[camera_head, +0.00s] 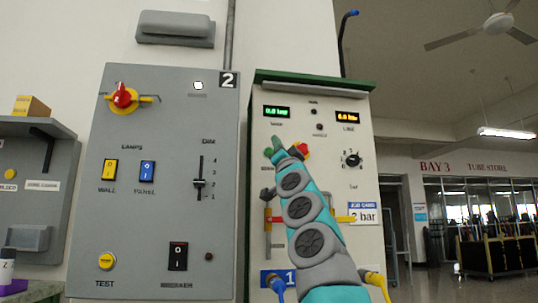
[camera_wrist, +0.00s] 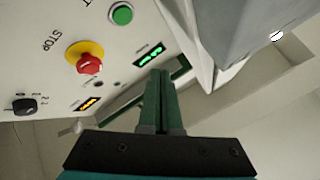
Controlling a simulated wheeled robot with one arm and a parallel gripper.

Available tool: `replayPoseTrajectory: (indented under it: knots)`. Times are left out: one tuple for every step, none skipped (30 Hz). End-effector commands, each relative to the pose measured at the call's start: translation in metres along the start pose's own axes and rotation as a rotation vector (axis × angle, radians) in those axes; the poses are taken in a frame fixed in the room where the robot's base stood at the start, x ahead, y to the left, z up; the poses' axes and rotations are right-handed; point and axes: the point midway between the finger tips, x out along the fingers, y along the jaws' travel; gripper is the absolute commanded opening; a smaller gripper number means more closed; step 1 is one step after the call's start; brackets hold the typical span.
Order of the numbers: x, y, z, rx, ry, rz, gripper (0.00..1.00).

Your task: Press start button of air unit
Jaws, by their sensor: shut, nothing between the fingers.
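The air unit (camera_head: 262,125) is a cream cabinet with a green top, right of the grey panel in the head view. In the wrist view its green round start button (camera_wrist: 121,14) is at the top, beyond and left of my fingertips. The red stop button on a yellow base (camera_wrist: 84,57) is left of my fingers; it shows partly beside my arm in the head view (camera_head: 302,150). My gripper (camera_wrist: 160,72) is shut and empty, its tips apart from the start button in the picture. In the head view my arm covers the cabinet's middle.
The grey panel (camera_head: 140,220) numbered 2, with switches and a yellow TEST button (camera_head: 106,261), stands left of the unit. The unit has a green display (camera_head: 277,112), an orange display (camera_head: 347,118) and a black knob (camera_head: 352,159). Blue and yellow handles are low by my arm.

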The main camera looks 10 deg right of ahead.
Motion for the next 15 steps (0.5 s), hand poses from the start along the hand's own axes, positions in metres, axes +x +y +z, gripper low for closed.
replayPoseTrajectory:
  knots:
    - [0.000, 0.000, 0.000, 0.000, 0.000, 0.000, 0.00]
    - [0.000, 0.000, 0.000, 0.000, 0.000, 0.000, 0.00]
    - [0.000, 0.000, 0.000, 0.000, -0.001, 0.000, 0.00]
    - [0.001, 0.000, 0.000, 0.000, -0.001, 0.000, 0.00]
    - [0.001, 0.001, 0.001, 0.000, -0.001, 0.001, 0.00]
    - [0.002, 0.001, 0.001, 0.000, -0.001, 0.001, 0.00]
    - [0.003, 0.002, 0.002, 0.000, -0.001, 0.001, 0.00]
    - [0.004, 0.002, 0.002, 0.000, -0.001, 0.001, 0.00]
    - [0.006, 0.003, 0.003, 0.000, -0.002, 0.001, 0.00]
    - [0.007, 0.004, 0.004, 0.000, -0.002, 0.001, 0.00]
    - [0.009, 0.005, 0.005, 0.000, -0.002, 0.001, 0.00]
    - [0.012, 0.007, 0.007, 0.000, -0.002, 0.001, 0.00]
    - [0.014, 0.008, 0.008, 0.000, -0.002, 0.001, 0.00]
    - [0.016, 0.009, 0.009, 0.000, -0.002, 0.002, 0.00]
    - [0.020, 0.011, 0.011, -0.001, -0.002, 0.002, 0.00]
